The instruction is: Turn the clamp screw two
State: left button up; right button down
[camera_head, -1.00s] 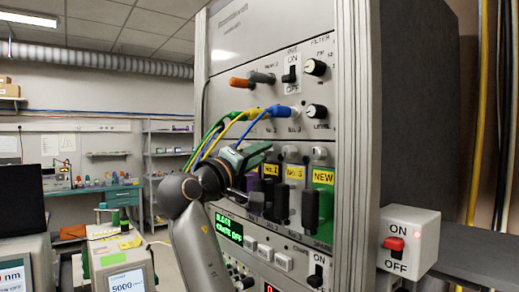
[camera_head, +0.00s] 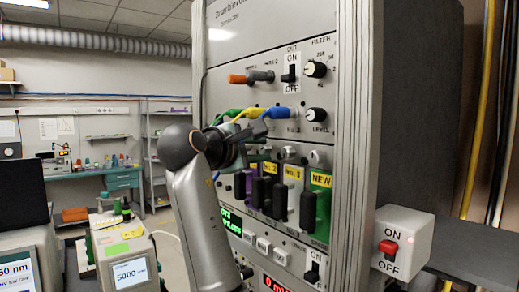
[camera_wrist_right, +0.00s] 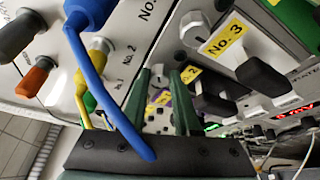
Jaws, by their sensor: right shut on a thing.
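My right gripper (camera_head: 258,142) is at the row of clamp screws on the rack front, at the one above the module labelled No. 2 (camera_head: 270,169). Its two green fingers (camera_wrist_right: 163,76) are shut on clamp screw two, which they mostly hide. The gripper is turned to a slant against the rack. The No. 3 clamp screw (camera_head: 289,152) and the NEW module's screw (camera_head: 317,158) stand free to the right. In the right wrist view, the No. 3 screw (camera_wrist_right: 192,28) shows beside its yellow label. My left gripper is out of view.
Blue (camera_head: 284,113), yellow (camera_head: 252,113) and green cables hang close above the gripper; the blue one crosses the right wrist view (camera_wrist_right: 98,75). Black module handles (camera_head: 308,212) stick out below. A box with a red ON/OFF switch (camera_head: 388,246) is at the right.

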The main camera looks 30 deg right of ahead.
jog(key=n, duration=0.1)
jog(key=n+g, duration=0.1)
jog(key=n, duration=0.1)
jog(key=shift+r+y, duration=0.25)
jog(key=shift+y, duration=0.15)
jog(key=shift+w+n+g+y, duration=0.15)
jog(key=shift+n+g, duration=0.35)
jog(key=shift+n, duration=0.3)
jog(key=shift+w+n+g+y, duration=0.15)
jog(key=shift+n+g, duration=0.35)
jog(key=shift+n, duration=0.3)
jog(key=shift+s, duration=0.1)
jog(key=c, duration=0.6)
grip_release()
jog(key=v, duration=1.2)
jog(key=shift+a+r+b, duration=0.15)
jog(key=shift+a+b, duration=0.05)
jog(key=shift+b, duration=0.15)
